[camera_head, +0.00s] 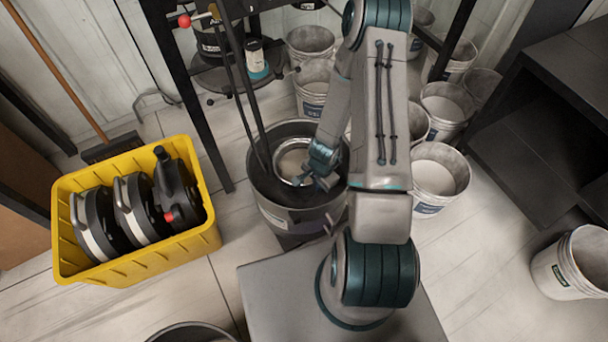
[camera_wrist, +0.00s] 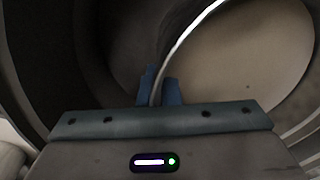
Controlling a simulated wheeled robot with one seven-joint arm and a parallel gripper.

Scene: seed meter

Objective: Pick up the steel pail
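The steel pail (camera_head: 293,162) is a small round pail with a bright rim and a pale inside. It shows within the mouth of a large dark grey drum (camera_head: 284,215) in the head view. My gripper (camera_head: 318,179) is at the pail's right side. In the wrist view, the pail's thin bright rim (camera_wrist: 187,38) runs down between the two blue fingers of my gripper (camera_wrist: 161,90). The fingers are close together, one on each side of the rim, and look shut on it. The pail's lower outside is hidden, so I cannot tell whether it rests on anything.
A yellow crate (camera_head: 205,240) with several black-and-grey parts stands at the left. Several white buckets (camera_head: 432,205) stand behind and right of the drum. A dark metal frame (camera_head: 189,92) rises close behind it. Open floor (camera_head: 490,262) lies at the right.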

